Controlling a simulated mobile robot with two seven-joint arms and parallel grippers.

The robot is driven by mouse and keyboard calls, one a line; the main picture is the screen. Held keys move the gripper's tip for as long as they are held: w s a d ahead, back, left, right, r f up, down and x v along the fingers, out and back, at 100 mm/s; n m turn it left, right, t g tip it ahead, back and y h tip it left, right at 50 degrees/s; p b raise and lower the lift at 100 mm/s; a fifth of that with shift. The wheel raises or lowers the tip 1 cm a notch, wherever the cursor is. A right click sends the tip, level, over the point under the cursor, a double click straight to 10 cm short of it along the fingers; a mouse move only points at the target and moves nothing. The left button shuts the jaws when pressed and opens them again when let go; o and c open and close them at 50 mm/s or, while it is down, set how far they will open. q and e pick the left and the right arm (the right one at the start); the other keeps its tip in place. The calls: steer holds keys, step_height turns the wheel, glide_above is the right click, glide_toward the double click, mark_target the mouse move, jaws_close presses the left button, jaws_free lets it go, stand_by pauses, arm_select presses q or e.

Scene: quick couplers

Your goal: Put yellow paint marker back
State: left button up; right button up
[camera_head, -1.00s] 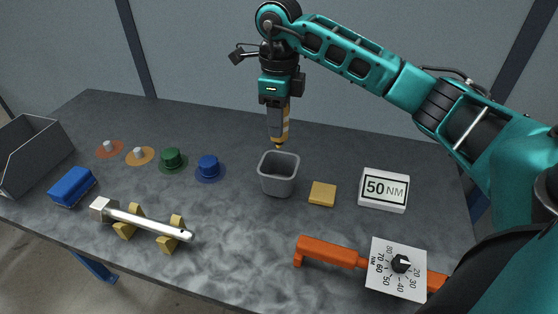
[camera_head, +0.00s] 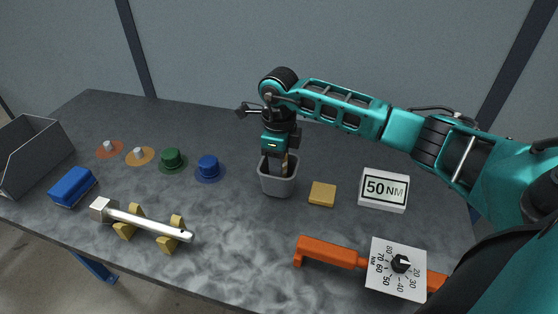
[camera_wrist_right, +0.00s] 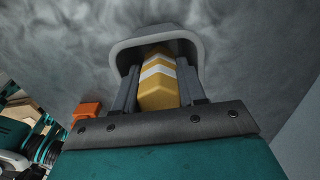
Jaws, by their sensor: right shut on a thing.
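My right gripper (camera_head: 279,165) points down into the mouth of the grey cup (camera_head: 277,185) at the middle of the table. In the right wrist view the right gripper (camera_wrist_right: 157,88) is shut on the yellow paint marker (camera_wrist_right: 158,82), which has white chevron bands. The cup's rim (camera_wrist_right: 125,45) surrounds the marker and fingertips there. In the head view only a little of the marker shows between the fingers; its lower end is hidden inside the cup. I cannot tell whether it touches the cup's floor. My left gripper is not in view.
A yellow block (camera_head: 322,194) and a "50 NM" sign (camera_head: 384,190) stand right of the cup. An orange torque wrench (camera_head: 330,252) lies in front right. Left are blue (camera_head: 208,167) and green (camera_head: 172,159) couplers, a metal bar (camera_head: 145,221) on supports, a blue block (camera_head: 72,187) and a grey bin (camera_head: 30,160).

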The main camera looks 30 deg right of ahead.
steer(key=shift+f, duration=0.1)
steer(key=shift+f, duration=0.15)
steer(key=o, duration=1.1)
steer(key=shift+c, duration=0.2)
step_height(320, 180, up, 13)
steer(key=shift+w+d+r, duration=0.1)
steer(key=shift+w, duration=0.05)
